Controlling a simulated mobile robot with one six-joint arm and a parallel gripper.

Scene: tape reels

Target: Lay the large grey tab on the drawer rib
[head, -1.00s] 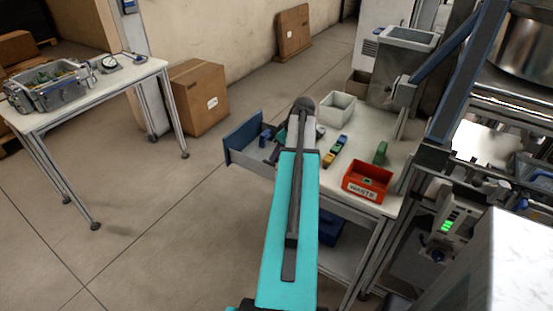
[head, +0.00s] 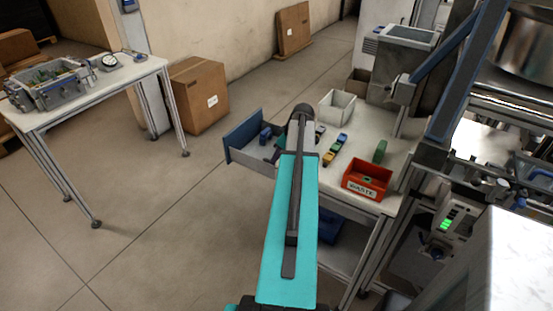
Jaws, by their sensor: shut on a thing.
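A drawer with a blue front (head: 243,133) stands pulled out at the left end of the white worktable, its grey side wall (head: 250,163) towards me. My turquoise arm reaches up the middle to the table's left end. My gripper (head: 273,154) shows only as a small dark shape over the drawer, left of the arm's far end. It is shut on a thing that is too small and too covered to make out. I cannot pick out the large grey tab or the drawer rib; my arm hides part of the drawer.
On the worktable (head: 355,192) are a red waste bin (head: 368,180), a pale open box (head: 337,106), a green piece (head: 380,151) and a row of coloured pieces (head: 336,150). A blue piece (head: 265,133) is in the drawer. Floor left of the drawer is clear.

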